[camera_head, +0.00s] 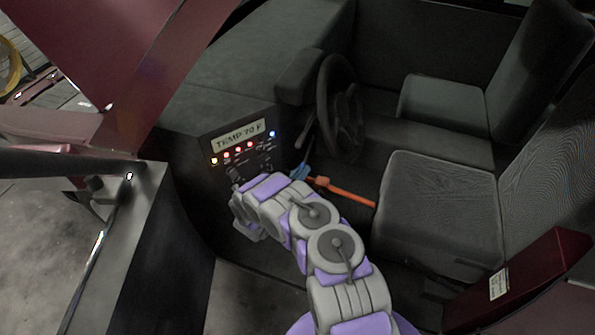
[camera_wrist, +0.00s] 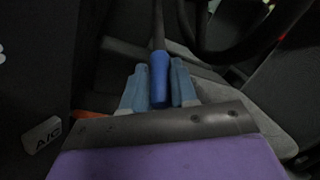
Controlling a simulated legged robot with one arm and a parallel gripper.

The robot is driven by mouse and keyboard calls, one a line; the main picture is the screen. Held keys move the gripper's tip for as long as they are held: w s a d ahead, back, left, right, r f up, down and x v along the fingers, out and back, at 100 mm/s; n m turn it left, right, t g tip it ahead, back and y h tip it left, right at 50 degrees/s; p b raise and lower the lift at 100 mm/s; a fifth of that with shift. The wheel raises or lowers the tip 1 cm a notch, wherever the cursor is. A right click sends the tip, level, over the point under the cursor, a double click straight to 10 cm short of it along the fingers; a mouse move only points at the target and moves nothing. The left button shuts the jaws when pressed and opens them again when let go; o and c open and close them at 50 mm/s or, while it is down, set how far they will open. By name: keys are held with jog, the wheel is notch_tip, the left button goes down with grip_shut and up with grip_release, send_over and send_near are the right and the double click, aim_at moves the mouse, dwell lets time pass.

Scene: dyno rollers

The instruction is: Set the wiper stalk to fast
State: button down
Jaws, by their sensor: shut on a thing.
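The wiper stalk (camera_head: 305,134) is a thin dark rod coming down beside the steering wheel column in the head view. In the wrist view its dark shaft (camera_wrist: 158,28) runs down to a thick blue tip (camera_wrist: 159,78). My gripper (camera_wrist: 159,88) has its two light blue fingers on either side of that blue tip, shut on it. In the head view my gripper (camera_head: 300,172) is at the lower end of the stalk, and the grip itself is too small to make out. I see no marking of the stalk's settings.
The steering wheel (camera_head: 324,110) is close to the stalk. A dash panel (camera_head: 238,134) reading "TEMP 70 F", with several lights, is left of my gripper. An orange lever (camera_head: 345,192) lies just right of it. A seat (camera_head: 435,205) fills the right side. A white A/C button (camera_wrist: 42,133) shows at lower left.

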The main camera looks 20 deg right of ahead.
jog(key=shift+w+h, duration=0.1)
jog(key=shift+h, duration=0.3)
jog(key=c, duration=1)
grip_release()
jog(key=shift+d+f, duration=0.1)
jog(key=shift+f, duration=0.05)
jog(key=p+v, duration=0.3)
jog(key=v, duration=1.4)
jog(key=shift+a+f, duration=0.15)
jog(key=shift+a, duration=0.05)
